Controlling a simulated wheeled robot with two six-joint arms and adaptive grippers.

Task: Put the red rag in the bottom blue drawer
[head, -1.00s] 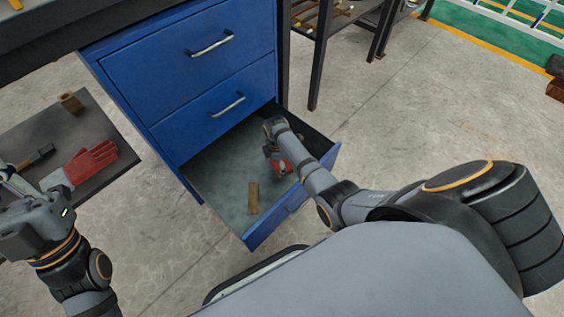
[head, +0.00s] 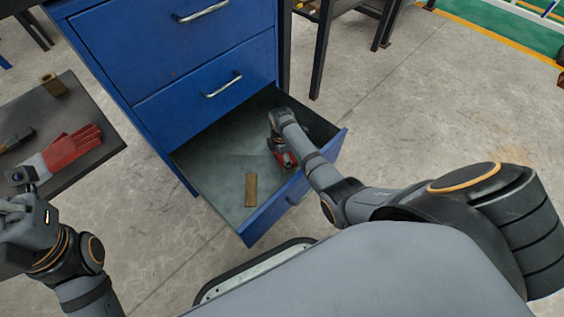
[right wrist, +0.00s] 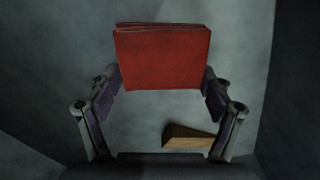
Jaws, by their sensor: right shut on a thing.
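The bottom blue drawer (head: 262,222) is pulled out, with its grey floor and front panel in view. My right gripper (head: 285,158) is down inside it, towards the right side. It is shut on the red rag (head: 289,161), of which only a small part shows in the head view. In the right wrist view the folded red rag (right wrist: 162,57) sits between the two fingers (right wrist: 160,92), over the grey drawer floor. I cannot tell if it touches the floor. My left gripper (head: 14,205) is at the left edge, partly cut off, its fingers unclear.
A brown wooden block (head: 251,189) lies in the drawer; it also shows in the right wrist view (right wrist: 188,137). Two shut blue drawers (head: 209,92) are above. A dark board at left holds red gloves (head: 72,148) and a small brown block (head: 53,85).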

